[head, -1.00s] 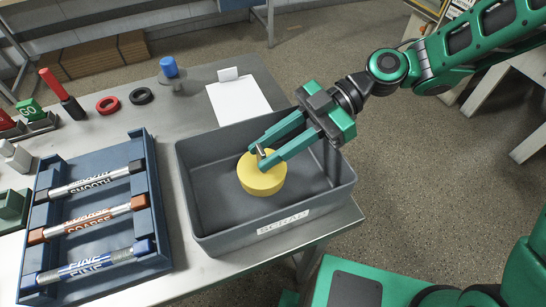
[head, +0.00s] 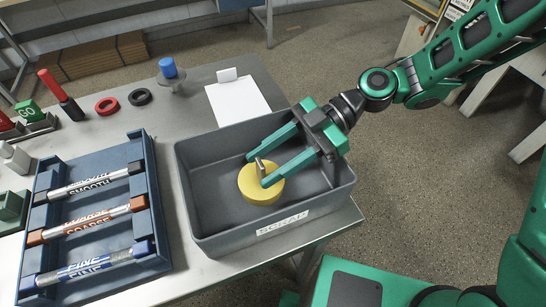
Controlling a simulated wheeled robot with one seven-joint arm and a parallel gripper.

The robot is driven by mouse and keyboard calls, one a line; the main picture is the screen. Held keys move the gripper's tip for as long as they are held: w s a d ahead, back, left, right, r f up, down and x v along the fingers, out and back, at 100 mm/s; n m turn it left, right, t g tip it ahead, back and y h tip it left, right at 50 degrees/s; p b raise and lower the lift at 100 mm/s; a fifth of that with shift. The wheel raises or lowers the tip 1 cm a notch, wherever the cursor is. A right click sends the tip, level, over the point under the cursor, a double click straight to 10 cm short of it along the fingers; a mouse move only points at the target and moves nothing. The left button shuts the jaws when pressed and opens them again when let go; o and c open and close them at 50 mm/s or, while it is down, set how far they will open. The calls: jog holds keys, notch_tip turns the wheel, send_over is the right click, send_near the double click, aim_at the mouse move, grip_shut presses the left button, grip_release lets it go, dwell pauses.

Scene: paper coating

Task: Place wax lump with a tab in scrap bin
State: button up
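The yellow round wax lump (head: 258,191) sits inside the grey scrap bin (head: 215,237), which has a label on its front wall. It looks to rest on the bin floor. Its small grey metal tab (head: 260,167) stands up from the top. My gripper (head: 257,170) reaches into the bin from the upper right. Its two green fingers are spread apart, one on each side of the tab, with a visible gap between them and the tab. The near finger overlaps the lump's top edge in the picture.
A blue rack (head: 160,232) with several labelled rods stands left of the bin. White paper (head: 238,101) lies behind the bin. Red and black rings (head: 140,96), a blue knob (head: 169,67) and a red-handled tool (head: 62,92) stand farther back on the metal table.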

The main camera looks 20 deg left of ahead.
jog(key=shift+r, duration=0.15)
jog(key=v, duration=1.2)
jog(key=shift+a, duration=0.1)
